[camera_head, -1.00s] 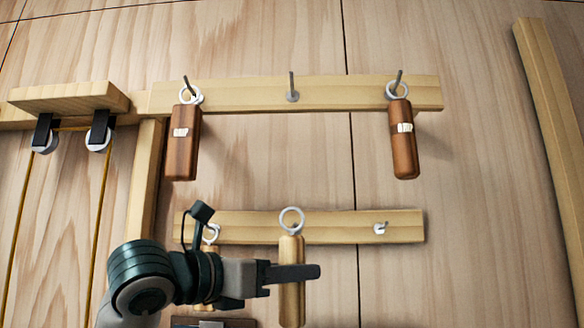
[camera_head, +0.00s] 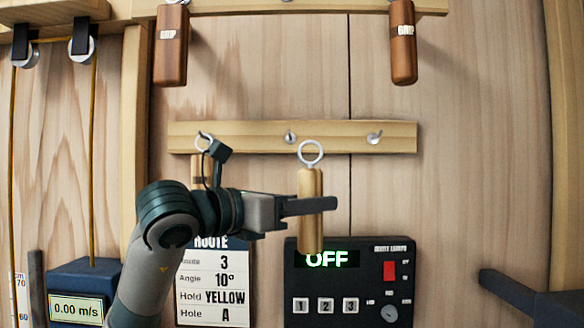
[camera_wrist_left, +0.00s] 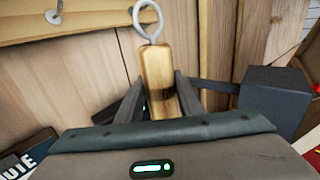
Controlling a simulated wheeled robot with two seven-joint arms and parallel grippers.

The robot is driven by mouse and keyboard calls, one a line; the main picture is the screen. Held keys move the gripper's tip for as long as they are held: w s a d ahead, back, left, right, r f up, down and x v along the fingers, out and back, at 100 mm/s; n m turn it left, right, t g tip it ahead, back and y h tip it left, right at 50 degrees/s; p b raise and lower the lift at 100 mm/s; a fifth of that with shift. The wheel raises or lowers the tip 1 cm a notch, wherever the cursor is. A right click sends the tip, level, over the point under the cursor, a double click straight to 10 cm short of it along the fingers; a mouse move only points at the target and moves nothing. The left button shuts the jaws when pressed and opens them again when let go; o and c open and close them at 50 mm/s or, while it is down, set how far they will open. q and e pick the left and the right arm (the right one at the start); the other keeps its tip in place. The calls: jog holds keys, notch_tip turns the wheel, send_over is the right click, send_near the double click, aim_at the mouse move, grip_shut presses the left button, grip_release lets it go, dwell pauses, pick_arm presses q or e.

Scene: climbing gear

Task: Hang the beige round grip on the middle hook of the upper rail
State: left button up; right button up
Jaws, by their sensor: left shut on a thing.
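The beige round grip (camera_head: 310,215) is a pale wooden cylinder with a grey ring on top. My left gripper (camera_head: 318,206) is shut on its body and holds it upright, with the ring in front of the lower rail (camera_head: 240,135). The left wrist view shows the grip (camera_wrist_left: 155,70) between both fingers. Only a strip of the upper rail (camera_head: 290,6) shows at the top edge of the head view; its middle hook is cut off.
Brown grips hang at the upper rail's left (camera_head: 171,45) and right (camera_head: 403,45). The lower rail's middle hook (camera_head: 290,137) and right hook (camera_head: 374,137) are bare. Another pale grip (camera_head: 198,172) hangs at its left, partly behind my arm. A black control panel (camera_head: 350,285) is below.

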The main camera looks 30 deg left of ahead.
pick_arm(q)
jog(key=w+d+f+m+g+h, duration=0.25)
jog(key=d+f, duration=0.25)
jog(key=f, duration=0.9)
jog(key=w+d+f+m+g+h, duration=0.1)
jog(key=w+d+f+h, duration=0.3)
jog(key=f, duration=0.9)
jog(key=s+f+y, duration=0.1)
jog(key=s+f, duration=0.3)
jog(key=f, duration=0.3)
jog(key=s+f+n+t+y+b, duration=0.1)
jog(key=s+f, duration=0.4)
jog(key=f, duration=0.3)
jog(key=s+f+t+y, duration=0.1)
jog(key=s+f, duration=0.3)
jog(key=f, duration=0.4)
jog(key=shift+s+d+f+b, duration=0.15)
jog(key=shift+d+f+b, duration=0.15)
jog(key=shift+d, duration=0.1)
jog(key=shift+n+y, duration=0.25)
jog(key=shift+y, duration=0.2)
